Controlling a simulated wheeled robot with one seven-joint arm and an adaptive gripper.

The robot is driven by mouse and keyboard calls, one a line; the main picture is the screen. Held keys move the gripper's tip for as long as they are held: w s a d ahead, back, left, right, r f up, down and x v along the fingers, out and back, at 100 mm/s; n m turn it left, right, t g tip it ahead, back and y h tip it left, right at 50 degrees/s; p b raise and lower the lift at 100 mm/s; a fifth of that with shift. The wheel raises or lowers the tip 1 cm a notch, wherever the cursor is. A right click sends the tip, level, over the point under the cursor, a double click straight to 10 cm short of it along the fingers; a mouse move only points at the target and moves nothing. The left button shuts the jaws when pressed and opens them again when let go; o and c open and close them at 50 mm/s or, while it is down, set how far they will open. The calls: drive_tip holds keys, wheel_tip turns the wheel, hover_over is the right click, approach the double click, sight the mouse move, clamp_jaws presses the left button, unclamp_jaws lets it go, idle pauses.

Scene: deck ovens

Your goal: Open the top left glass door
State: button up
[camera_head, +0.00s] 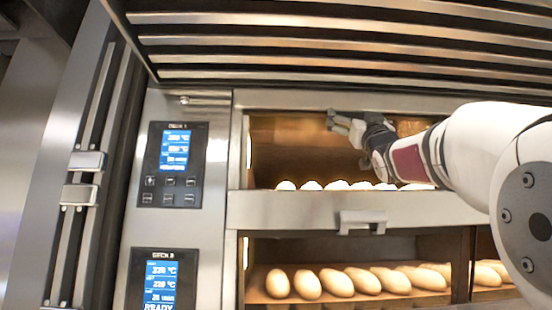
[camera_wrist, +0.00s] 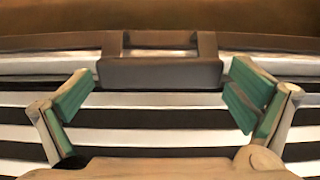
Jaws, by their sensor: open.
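The top left glass door (camera_head: 300,150) shows in the head view, framed in steel, with pale loaves lit behind its pane. A steel bar handle (camera_head: 362,222) sits on the rail below that pane. My gripper (camera_head: 336,122) is in front of the pane, above that handle in the picture, and its tips point left. In the wrist view my gripper (camera_wrist: 158,100) is open, with its green-padded fingers spread wide. A dark bar handle (camera_wrist: 160,70) lies ahead between and beyond them. Nothing is held. I cannot tell whether the fingers touch the handle.
Steel slats (camera_head: 340,45) run above the oven. Two control panels (camera_head: 175,165) are left of the doors. A lower deck (camera_head: 300,300) holds several loaves. A vertical steel rail with latches (camera_head: 85,160) stands at far left. My arm covers the right side.

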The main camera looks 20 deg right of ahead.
drive_tip(key=shift+x, duration=0.8)
drive_tip(key=c, duration=1.4)
drive_tip(key=shift+o, duration=0.2)
drive_tip(key=p, duration=0.2)
drive_tip(key=shift+s+r+g+p, duration=0.3)
drive_tip(key=shift+r, duration=0.1)
drive_tip(key=shift+r+g+p, duration=0.1)
drive_tip(key=shift+g+p, duration=0.3)
drive_tip(key=shift+p, duration=0.65)
